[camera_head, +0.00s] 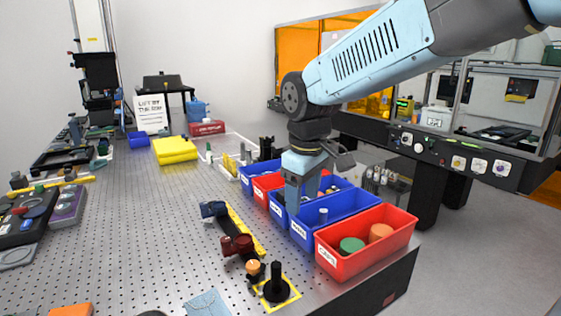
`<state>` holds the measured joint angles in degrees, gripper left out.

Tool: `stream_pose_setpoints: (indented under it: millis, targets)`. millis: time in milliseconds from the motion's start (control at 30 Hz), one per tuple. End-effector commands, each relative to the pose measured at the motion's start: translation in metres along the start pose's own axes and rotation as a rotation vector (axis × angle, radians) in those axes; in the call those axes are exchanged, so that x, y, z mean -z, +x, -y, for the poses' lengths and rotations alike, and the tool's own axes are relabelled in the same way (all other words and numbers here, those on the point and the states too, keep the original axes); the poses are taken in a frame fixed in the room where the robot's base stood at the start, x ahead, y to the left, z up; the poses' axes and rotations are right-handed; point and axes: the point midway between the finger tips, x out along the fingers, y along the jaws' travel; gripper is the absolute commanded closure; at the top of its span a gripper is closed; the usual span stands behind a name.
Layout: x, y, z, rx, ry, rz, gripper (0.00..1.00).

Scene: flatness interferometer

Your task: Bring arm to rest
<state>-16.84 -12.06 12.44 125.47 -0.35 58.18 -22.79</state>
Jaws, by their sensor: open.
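My arm (375,55) is light blue and reaches in from the upper right, bent down at a dark joint. My gripper (302,205) points down over the row of bins, in front of the blue bins in this view. It is open, and I see nothing held in it. Whether the fingertips are inside a bin or above it I cannot tell. The gripper hides part of the blue bins behind it.
A red bin (365,262) with green and orange round pieces stands at the table's right edge, beside a blue bin (345,222). Dark mounts (276,288) stand in front. A yellow stack (175,151) lies farther back. The perforated tabletop (150,225) is largely clear in the middle.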

Motion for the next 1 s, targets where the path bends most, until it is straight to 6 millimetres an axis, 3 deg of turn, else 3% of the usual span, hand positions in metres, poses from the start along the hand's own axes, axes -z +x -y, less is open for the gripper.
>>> stream_pose_setpoints:
  millis: [300,600,800,1000]
  targets:
    - [-0.095,-0.03,-0.035,-0.096,0.384,-0.114,0.39]
    - [-0.178,-0.042,-0.042,-0.157,0.721,-0.236,0.39]
    - [-0.209,-0.043,-0.039,-0.176,0.86,-0.293,0.39]
    - [-0.217,-0.042,-0.037,-0.179,0.898,-0.309,0.39]
